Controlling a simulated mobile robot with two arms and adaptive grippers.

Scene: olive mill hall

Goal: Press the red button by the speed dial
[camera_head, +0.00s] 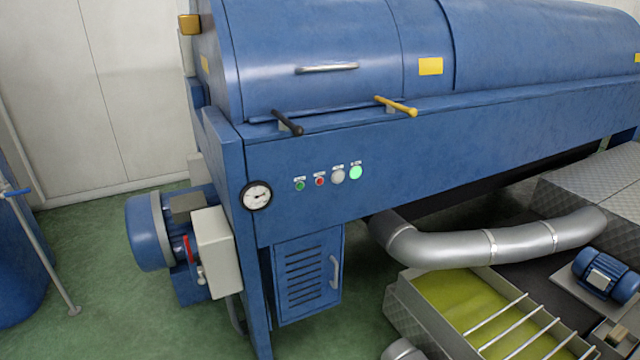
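A small red button (320,181) sits on the front face of the large blue machine (420,155). It is in a short row with a small green button (299,185) to its left. To its right are a larger grey-white round knob (338,176) and a lit green round lamp (356,172). A white round dial with a black rim and a pointer (257,195) is at the left end of the panel. The small labels above the row are too small to read. Neither of my grippers is in view.
A black-handled lever (288,122) and a yellow-handled lever (397,106) stick out above the row. Below are a louvred blue cabinet (307,277), a silver pipe (480,246) and an open tank of yellow-green liquid (455,300). A blue motor (149,232) stands left. Green floor shows at front left.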

